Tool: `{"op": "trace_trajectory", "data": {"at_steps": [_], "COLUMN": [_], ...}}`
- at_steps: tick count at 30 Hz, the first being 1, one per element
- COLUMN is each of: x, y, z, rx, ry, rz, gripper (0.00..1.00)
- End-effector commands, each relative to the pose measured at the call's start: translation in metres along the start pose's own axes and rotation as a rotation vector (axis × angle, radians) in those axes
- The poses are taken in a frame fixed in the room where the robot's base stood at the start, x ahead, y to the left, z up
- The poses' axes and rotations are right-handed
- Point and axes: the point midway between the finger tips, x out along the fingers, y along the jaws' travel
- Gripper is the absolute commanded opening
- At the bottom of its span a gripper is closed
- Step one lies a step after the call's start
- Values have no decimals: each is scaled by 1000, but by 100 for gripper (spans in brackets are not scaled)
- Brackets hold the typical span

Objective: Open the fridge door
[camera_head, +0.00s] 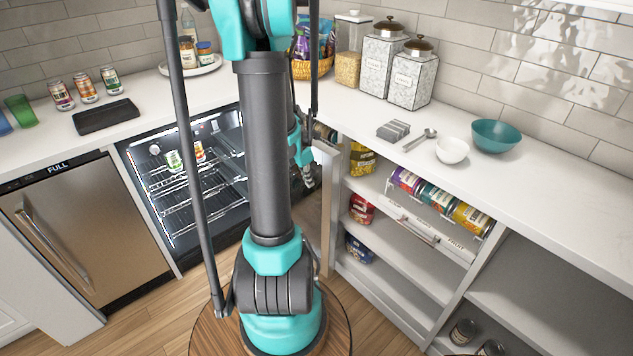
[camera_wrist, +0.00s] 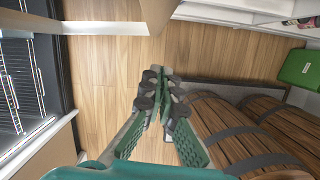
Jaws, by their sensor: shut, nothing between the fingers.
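The fridge (camera_head: 185,185) is under the counter, left of my arm in the head view. Its lit interior shows wire shelves and a couple of cans, and it also shows at the left of the wrist view (camera_wrist: 22,85). The fridge door (camera_head: 328,195) appears swung out to the right, seen nearly edge-on and partly hidden behind my arm. A pale panel edge, likely the door's, crosses the top left of the wrist view (camera_wrist: 100,28). My gripper (camera_wrist: 160,85) is shut and empty above the wood floor, apart from that panel. The arm mostly hides it in the head view.
A steel-fronted dishwasher (camera_head: 85,230) stands left of the fridge. Open shelves (camera_head: 410,255) with cans and packets are on the right. The counter (camera_head: 350,115) holds canisters, bowls and a spoon. Some wood floor (camera_head: 165,310) is clear.

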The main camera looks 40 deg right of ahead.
Motion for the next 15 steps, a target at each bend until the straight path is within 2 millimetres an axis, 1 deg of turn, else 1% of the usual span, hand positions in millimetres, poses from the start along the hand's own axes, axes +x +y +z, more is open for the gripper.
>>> {"op": "trace_trajectory", "data": {"at_steps": [1,9,15], "x": [-7,-47,-73], "y": [-1,-3,-4], "z": [0,0,0], "rx": [0,-1,0], "ry": [0,0,0], "rz": [0,0,0], "gripper": [0,0,0]}}
